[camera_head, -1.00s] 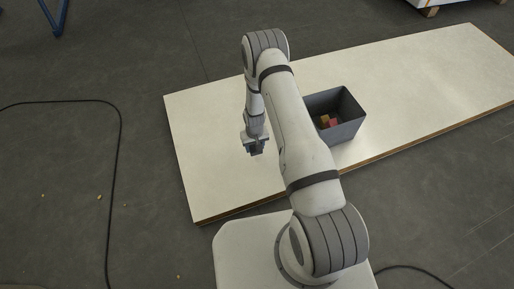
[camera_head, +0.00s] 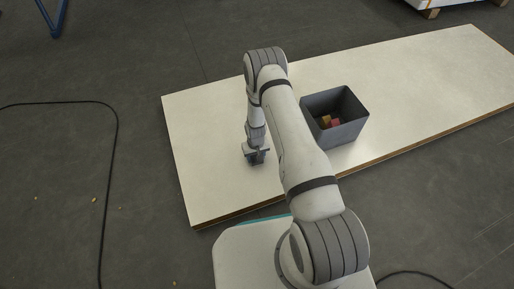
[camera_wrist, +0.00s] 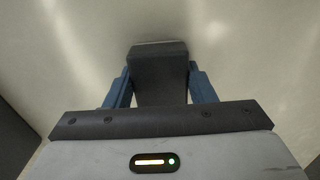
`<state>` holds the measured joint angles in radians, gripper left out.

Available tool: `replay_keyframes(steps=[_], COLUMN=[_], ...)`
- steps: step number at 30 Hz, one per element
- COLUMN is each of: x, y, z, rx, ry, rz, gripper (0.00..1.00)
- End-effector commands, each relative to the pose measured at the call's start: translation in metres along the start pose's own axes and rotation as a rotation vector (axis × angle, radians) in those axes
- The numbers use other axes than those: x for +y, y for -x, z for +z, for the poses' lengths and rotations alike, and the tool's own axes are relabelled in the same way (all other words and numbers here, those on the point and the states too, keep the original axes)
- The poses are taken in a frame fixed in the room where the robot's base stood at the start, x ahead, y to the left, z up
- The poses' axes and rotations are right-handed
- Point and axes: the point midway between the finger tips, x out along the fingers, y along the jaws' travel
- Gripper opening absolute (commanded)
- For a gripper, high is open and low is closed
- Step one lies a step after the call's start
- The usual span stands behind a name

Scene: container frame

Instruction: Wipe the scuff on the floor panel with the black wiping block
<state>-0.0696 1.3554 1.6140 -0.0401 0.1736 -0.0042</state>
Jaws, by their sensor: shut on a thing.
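My gripper (camera_head: 257,158) is low over the pale floor panel (camera_head: 205,125), left of the grey bin in the head view. In the wrist view my gripper (camera_wrist: 160,88) is shut on the black wiping block (camera_wrist: 158,62), with a blue finger on each side. The block is close to the panel surface; I cannot tell whether it touches. No scuff can be made out on the panel in either view; my arm and the block hide part of it.
A grey bin (camera_head: 353,108) holding several small red and yellow pieces (camera_head: 328,121) stands on the panel, right of my arm. A black cable (camera_head: 113,150) lies on the dark floor at left. The panel's far right part is clear.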

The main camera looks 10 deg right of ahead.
Motion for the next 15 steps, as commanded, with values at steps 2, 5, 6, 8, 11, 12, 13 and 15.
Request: replay_keyframes(steps=[2,5,6,8,11,12,13,15], x=[0.008,0.016,0.019,0.025,0.032,0.03,0.027,0.02], y=[0.002,0.001,0.0,0.001,-0.001,0.005,0.002,0.001], z=[0.0,0.0,0.0,0.001,0.002,0.002,0.002,0.001], rx=[0.002,0.002,0.002,0.002,0.001,0.001,0.001,0.002], ry=[-0.001,0.0,0.0,0.0,0.003,0.005,0.005,0.005], rz=[0.0,0.0,0.0,0.0,0.0,0.0,0.0,0.0], gripper=[0.32,0.32,0.32,0.32,0.32,0.32,0.32,0.32])
